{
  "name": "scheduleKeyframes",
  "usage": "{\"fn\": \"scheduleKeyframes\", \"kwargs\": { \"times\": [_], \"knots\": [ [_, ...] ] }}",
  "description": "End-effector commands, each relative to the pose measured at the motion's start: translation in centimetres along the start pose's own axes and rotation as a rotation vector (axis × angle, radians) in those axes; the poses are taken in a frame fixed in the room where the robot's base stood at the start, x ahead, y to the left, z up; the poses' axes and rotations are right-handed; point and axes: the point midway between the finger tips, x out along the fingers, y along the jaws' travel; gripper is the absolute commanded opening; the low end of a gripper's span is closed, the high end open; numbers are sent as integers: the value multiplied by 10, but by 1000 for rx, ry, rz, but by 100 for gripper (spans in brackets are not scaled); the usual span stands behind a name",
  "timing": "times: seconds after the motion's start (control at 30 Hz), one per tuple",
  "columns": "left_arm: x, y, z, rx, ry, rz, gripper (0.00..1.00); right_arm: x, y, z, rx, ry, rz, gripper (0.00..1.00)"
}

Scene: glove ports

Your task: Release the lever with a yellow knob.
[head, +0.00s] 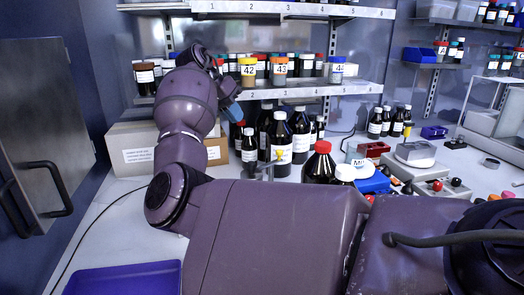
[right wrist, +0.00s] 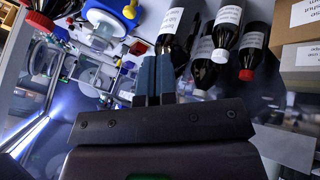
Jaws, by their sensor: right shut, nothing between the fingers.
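A small yellow knob (head: 280,154) shows in the head view in front of the dark bottles under the lower shelf, with a thin metal part beside it. Its lever is mostly hidden by my arm. My right gripper (head: 234,112) is up and left of the knob, close to the shelf's front edge, apart from the knob. In the right wrist view, the blue fingers of this gripper (right wrist: 158,80) are together and empty. My left gripper is in neither view.
Dark bottles (head: 299,134) stand close around the knob. Cardboard boxes (head: 132,146) stand to the left, and the shelf (head: 350,88) with labelled jars is above. A red-capped bottle (head: 320,164) and bench devices (head: 415,153) are to the right.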

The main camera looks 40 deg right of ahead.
Motion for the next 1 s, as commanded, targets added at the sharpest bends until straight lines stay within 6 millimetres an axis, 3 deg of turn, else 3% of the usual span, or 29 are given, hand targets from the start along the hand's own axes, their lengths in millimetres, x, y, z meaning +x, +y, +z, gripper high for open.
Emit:
{"fn": "scheduleKeyframes", "kwargs": {
  "times": [0.47, 0.67, 1.0],
  "knots": [
    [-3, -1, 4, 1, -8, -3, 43, 6, 0, 0, 0, -1, 1, 0],
    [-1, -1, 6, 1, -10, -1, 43, 31, -1, 1, 1, -2, 3, 0],
    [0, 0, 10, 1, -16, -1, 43, 91, -1, 1, 0, -2, 3, 0]
  ]
}}
